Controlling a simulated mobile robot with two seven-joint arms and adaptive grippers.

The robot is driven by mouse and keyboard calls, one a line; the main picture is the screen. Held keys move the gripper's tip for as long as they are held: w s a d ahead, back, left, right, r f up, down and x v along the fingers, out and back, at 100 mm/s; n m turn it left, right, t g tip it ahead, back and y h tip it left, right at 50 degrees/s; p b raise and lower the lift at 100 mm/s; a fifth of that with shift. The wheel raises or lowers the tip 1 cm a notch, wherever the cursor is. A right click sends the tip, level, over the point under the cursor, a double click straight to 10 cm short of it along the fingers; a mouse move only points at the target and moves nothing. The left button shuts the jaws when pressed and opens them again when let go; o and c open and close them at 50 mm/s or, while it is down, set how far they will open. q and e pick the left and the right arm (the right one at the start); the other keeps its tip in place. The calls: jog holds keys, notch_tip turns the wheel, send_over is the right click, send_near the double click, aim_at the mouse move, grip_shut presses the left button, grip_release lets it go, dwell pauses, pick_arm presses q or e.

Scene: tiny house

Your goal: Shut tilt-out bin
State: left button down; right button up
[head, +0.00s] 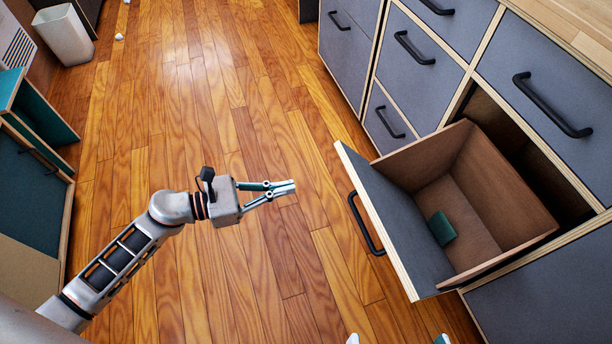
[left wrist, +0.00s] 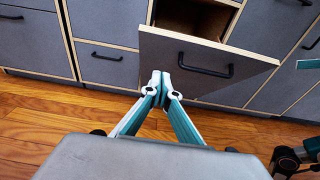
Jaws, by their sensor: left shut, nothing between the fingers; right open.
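The tilt-out bin (head: 366,205) stands open, its grey front tipped out from the cabinet with the black handle (head: 362,224) facing the floor side. Inside the brown box lies a small dark green block (head: 441,228). The grey front also shows in the left wrist view (left wrist: 200,75), ahead of the fingers. My left gripper (head: 292,187) is shut and empty, over the floor to the left of the bin front and apart from it in the head view. My right gripper (head: 396,339) is open at the bottom edge, with only its fingertips showing.
Closed grey drawers with black handles (head: 552,105) surround the bin opening. A green cabinet (head: 32,190) stands at the left. A white waste basket (head: 64,36) and small white bits (head: 119,37) are at the far left. The wooden floor (head: 215,110) between is clear.

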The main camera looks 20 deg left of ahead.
pick_arm(q)
jog(key=r+x, duration=0.3)
jog(key=x, duration=0.9)
pick_arm(e)
jog(key=shift+a, duration=0.15)
pick_arm(q)
jog(key=shift+d, duration=0.15)
